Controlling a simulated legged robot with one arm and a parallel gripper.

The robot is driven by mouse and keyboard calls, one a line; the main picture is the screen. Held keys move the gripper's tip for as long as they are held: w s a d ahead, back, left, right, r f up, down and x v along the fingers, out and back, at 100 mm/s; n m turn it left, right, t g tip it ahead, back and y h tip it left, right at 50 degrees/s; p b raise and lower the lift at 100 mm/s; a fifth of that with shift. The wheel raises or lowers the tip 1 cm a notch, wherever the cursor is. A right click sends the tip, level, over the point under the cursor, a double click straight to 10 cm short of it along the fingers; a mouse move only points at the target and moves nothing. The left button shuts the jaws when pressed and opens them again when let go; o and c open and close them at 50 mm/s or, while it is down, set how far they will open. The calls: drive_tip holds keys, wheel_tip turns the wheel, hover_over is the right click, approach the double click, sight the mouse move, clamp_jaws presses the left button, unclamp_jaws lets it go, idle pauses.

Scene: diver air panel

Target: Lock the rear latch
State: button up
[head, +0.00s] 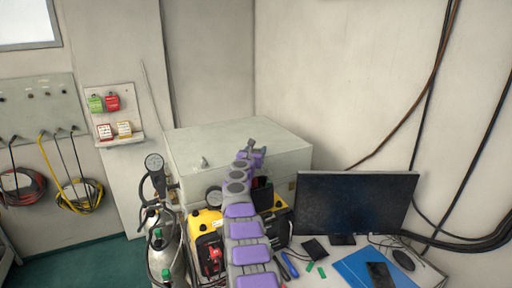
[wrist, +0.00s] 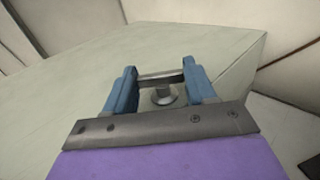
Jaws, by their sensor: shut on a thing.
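A pale grey-green box (head: 205,143) stands behind the equipment, and its flat top also shows in the wrist view (wrist: 60,90). The rear latch (wrist: 162,94) is a small metal handle on a round stem, on the box top. My gripper (wrist: 160,75) has its two blue fingers on either side of the latch's crossbar and is shut on it. In the head view my gripper (head: 252,149) is over the right part of the box top and hides the rear latch.
A dark monitor (head: 356,205) stands right of the box. A yellow case (head: 208,238) and grey gas cylinders (head: 160,245) with a gauge stand in front. Hoses hang on the left wall panel. Thick cables run down the right wall.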

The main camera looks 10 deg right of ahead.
drive_tip(key=shift+a+r+m+g+h+p, duration=0.1)
drive_tip(key=shift+a+m+g+h+p, duration=0.2)
drive_tip(key=shift+h+p, duration=0.4)
drive_tip(key=shift+d, duration=0.1)
drive_tip(key=o, duration=1)
drive_tip(key=shift+w, duration=0.15)
drive_tip(key=shift+o, duration=0.2)
